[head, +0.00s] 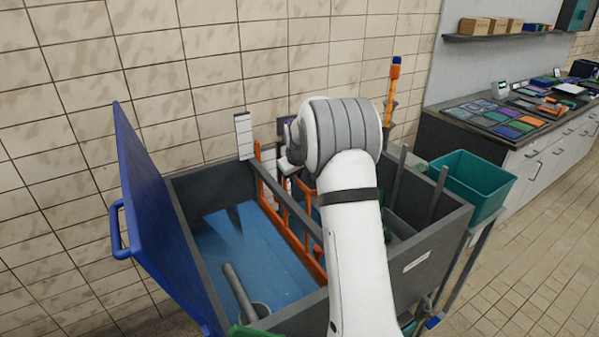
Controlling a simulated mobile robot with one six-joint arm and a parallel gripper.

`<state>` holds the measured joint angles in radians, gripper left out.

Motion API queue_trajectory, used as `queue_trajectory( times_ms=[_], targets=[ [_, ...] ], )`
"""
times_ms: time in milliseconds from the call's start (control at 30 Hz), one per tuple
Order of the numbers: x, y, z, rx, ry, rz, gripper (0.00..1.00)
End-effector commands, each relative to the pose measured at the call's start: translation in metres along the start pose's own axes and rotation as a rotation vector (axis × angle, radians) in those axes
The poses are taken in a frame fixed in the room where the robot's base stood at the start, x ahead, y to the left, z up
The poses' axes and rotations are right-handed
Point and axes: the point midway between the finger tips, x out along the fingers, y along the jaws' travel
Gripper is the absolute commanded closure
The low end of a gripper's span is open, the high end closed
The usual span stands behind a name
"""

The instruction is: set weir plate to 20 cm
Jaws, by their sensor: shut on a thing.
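A grey tank (425,262) holds blue water (232,255) in its left part. An orange frame (296,240) with upright bars crosses the tank, and a grey bar runs along its top. I take this to be the weir, but I cannot tell the plate from its frame. A white scale card (244,136) stands at the back wall by the frame's far end; its marks are too small to read. My gripper (287,172) is down at the weir, mostly hidden behind my white and grey wrist. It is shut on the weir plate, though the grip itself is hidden.
A blue lid (155,205) stands open at the tank's left. A grey tube (238,290) leans in the water. A teal bin (470,182) is at the right, before a counter (500,130) with coloured trays.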

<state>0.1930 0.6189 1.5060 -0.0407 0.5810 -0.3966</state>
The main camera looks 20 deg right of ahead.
Motion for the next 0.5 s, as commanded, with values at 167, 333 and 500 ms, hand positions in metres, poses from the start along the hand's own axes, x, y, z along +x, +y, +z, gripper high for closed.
queue_trajectory(
  times_ms=[167, 333, 500],
  targets=[
    [-0.0004, 0.0004, 0.0004, 0.0, -0.002, 0.0, 1.0],
    [-0.0009, 0.0006, 0.0001, 0.0, -0.001, 0.0, 0.78],
    [-0.001, 0.0005, -0.0001, 0.0, -0.001, 0.0, 0.64]
  ],
)
